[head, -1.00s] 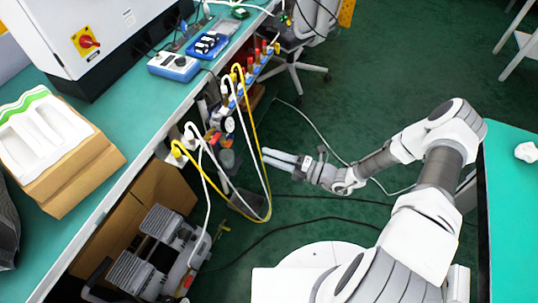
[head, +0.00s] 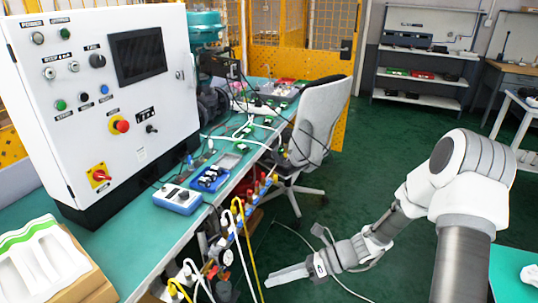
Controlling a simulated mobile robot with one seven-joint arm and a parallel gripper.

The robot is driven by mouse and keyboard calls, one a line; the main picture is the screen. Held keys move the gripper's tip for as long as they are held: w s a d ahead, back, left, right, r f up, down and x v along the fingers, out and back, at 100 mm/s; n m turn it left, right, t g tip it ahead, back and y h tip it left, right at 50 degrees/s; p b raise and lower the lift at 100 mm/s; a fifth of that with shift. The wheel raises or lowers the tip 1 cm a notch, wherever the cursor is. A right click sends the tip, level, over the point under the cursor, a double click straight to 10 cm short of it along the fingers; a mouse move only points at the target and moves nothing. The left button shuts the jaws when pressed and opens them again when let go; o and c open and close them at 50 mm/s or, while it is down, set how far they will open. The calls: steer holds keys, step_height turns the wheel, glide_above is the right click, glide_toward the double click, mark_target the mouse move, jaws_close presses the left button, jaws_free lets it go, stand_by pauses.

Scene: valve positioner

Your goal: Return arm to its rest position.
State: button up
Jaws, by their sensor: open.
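My gripper (head: 289,277) is at the end of my white and grey arm, which reaches in from the right in the head view. It is over the dark green floor, just right of the hanging yellow and white hoses (head: 243,245). It appears to hold nothing, and a gap between its fingers is hard to make out at this size. It seems apart from the hoses, though the depth between them is unclear. My arm is bent, with its elbow high at the right.
A green workbench (head: 120,250) runs along the left with a white control cabinet (head: 105,95), a blue box (head: 178,198) and a cardboard box (head: 85,285). An office chair (head: 318,130) stands behind. Another green table (head: 508,292) is at the lower right. Open floor (head: 385,150) lies beyond my arm.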

steer(key=s+d+r+n+t+h+p, duration=0.2)
steer(key=s+d+r+n+h, duration=0.2)
steer(key=r+n, duration=0.4)
steer(key=s+d+r+n+t+h+p, duration=0.2)
steer(key=s+r+n+h, duration=0.3)
steer(key=r, duration=1)
steer(key=s+d+r+n+t+h+p, duration=0.2)
steer(key=s+d+r+n+h+p, duration=0.2)
steer(key=r+n, duration=0.8)
steer(key=shift+s+d+t, duration=0.3)
steer(key=shift+s+d, duration=0.55)
steer(key=shift+s, duration=0.55)
steer(key=shift+r, duration=0.1)
